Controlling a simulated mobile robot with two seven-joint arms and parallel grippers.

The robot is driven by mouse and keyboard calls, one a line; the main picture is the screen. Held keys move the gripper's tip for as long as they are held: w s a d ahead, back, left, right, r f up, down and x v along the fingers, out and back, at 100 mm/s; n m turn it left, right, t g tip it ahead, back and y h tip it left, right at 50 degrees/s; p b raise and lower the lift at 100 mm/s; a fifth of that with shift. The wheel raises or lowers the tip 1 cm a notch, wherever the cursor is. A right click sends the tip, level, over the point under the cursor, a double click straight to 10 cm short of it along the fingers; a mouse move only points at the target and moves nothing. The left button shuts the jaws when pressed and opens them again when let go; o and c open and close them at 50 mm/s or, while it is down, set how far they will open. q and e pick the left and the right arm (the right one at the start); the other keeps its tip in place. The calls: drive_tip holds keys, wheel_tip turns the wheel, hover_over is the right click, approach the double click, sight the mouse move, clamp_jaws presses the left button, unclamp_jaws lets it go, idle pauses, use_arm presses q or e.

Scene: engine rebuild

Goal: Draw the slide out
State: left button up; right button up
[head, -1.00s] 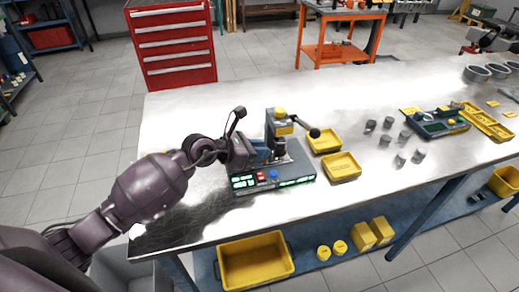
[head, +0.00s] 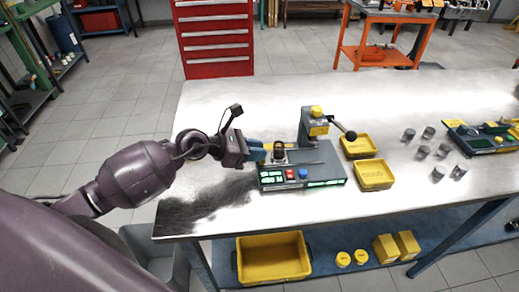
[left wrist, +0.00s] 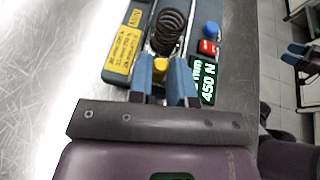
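The bench tester (head: 325,168) is a grey-green unit with a lit display, a red and a blue button and an upright press column (head: 315,125). A dark coil spring (head: 278,152) stands on its slide, left of the column and clear of it. The spring also shows in the left wrist view (left wrist: 170,30). My left gripper (head: 262,151) is at the tester's left end. In the left wrist view its blue fingers (left wrist: 162,80) are closed on the slide's yellow knob (left wrist: 160,67). Blue-tipped parts at that view's right edge look like my right gripper (left wrist: 305,46); its opening is unclear.
Two yellow trays (head: 373,174) sit right of the tester, and the press lever (head: 345,132) reaches above them. Several grey cylinders (head: 422,152) stand farther right. The steel bench (head: 230,105) is clear behind and left of the tester. A yellow bin (head: 272,258) is on the shelf below.

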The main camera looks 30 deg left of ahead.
use_arm(q)
drive_tip(key=o, duration=0.4)
drive_tip(key=shift+s+a, duration=0.1)
drive_tip(key=shift+a, duration=0.1)
use_arm(e)
drive_tip(key=shift+s+f, duration=0.1)
drive_tip(key=shift+s, duration=0.2)
use_arm(q)
drive_tip(key=shift+s+a+r, duration=0.2)
drive_tip(key=shift+s+a, duration=0.1)
drive_tip(key=shift+a, duration=0.05)
drive_tip(key=v, duration=0.9)
drive_tip(key=shift+s+a+r+b, duration=0.15)
drive_tip(key=shift+s+a+b, duration=0.05)
drive_tip(key=shift+s+b, duration=0.1)
use_arm(e)
drive_tip(key=shift+s+f, duration=0.1)
drive_tip(key=shift+f, duration=0.25)
drive_tip(key=shift+w+r, duration=0.1)
drive_tip(key=shift+w, duration=0.15)
